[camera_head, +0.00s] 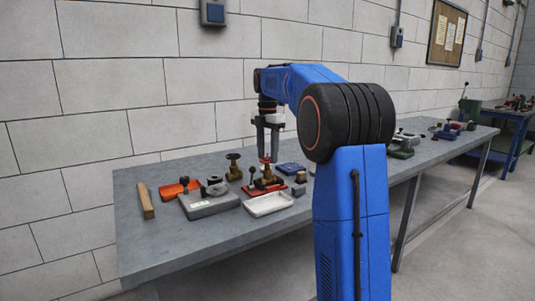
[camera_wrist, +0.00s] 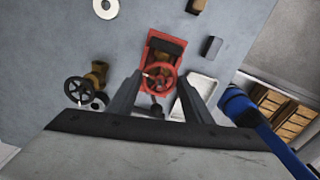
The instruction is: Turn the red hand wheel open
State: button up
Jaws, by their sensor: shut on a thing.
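The red hand wheel (camera_wrist: 160,77) sits on a valve with a red base (camera_wrist: 151,52). In the head view the wheel (camera_head: 265,160) shows small at the top of the brass valve body (camera_head: 267,174), on the workbench. My gripper (camera_head: 268,157) points straight down from above. In the wrist view its fingers (camera_wrist: 159,75) stand on the left and right of the wheel's rim, shut on it. The wheel's spokes and hub are visible between the fingers. Finger contact is too small to make out clearly.
Close by stand a brass valve with a black wheel (camera_wrist: 79,91), a white tray (camera_head: 268,204) and a grey block (camera_wrist: 211,46). A grey device (camera_head: 208,202), an orange item (camera_head: 180,188) and a wooden bar (camera_head: 145,201) lie left on the workbench (camera_head: 180,243). A wall stands behind.

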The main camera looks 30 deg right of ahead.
jog(key=o, duration=1.1)
jog(key=shift+r, duration=8.7)
